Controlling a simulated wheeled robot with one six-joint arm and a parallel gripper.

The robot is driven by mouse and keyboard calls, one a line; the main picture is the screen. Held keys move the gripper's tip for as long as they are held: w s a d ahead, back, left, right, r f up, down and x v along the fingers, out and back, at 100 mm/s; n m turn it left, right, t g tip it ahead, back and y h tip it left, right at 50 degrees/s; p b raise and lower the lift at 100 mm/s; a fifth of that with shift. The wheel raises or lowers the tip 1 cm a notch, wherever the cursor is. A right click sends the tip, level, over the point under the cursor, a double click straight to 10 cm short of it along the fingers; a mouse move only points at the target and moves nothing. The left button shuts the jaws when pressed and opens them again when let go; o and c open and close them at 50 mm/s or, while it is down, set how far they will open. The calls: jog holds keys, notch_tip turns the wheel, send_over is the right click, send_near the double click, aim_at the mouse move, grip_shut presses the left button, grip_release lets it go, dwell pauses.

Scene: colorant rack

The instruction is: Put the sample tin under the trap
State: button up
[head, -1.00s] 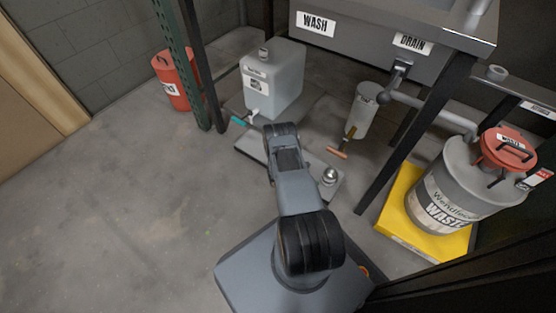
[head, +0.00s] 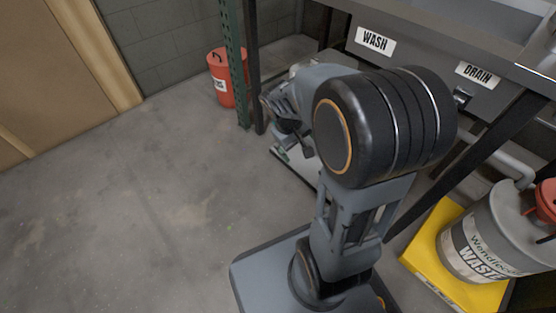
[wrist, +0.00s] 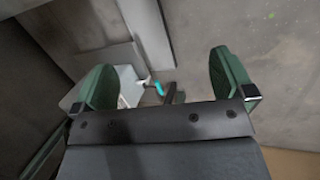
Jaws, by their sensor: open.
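My gripper (wrist: 168,76) is open in the wrist view, its two green fingers spread wide with nothing held between them. In the head view my gripper (head: 287,142) hangs at the middle, left of the big dark arm joint. I cannot make out the sample tin in either current view. The trap area under the sink is hidden behind my arm in the head view. Beyond the fingers, the wrist view shows part of a white jug (wrist: 130,84) with a teal tap handle (wrist: 164,89).
A red can (head: 226,80) stands by the green rack post (head: 233,55). The sink (head: 415,60) has WASH and DRAIN labels. A grey waste drum (head: 484,235) stands on a yellow tray (head: 425,245) at right. The left floor is clear.

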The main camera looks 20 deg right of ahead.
jog(key=s+a+r+m+t+y, duration=0.1)
jog(key=s+a+r+t+y, duration=0.2)
jog(key=a, duration=0.6)
jog(key=s+r, duration=0.2)
jog(key=s, duration=0.1)
jog(key=shift+s+a+m+y, duration=0.25)
jog(key=shift+s+m+y, duration=0.05)
jog(key=shift+m+y, duration=0.1)
jog(key=shift+r+t, duration=0.2)
jog(key=shift+t, duration=0.1)
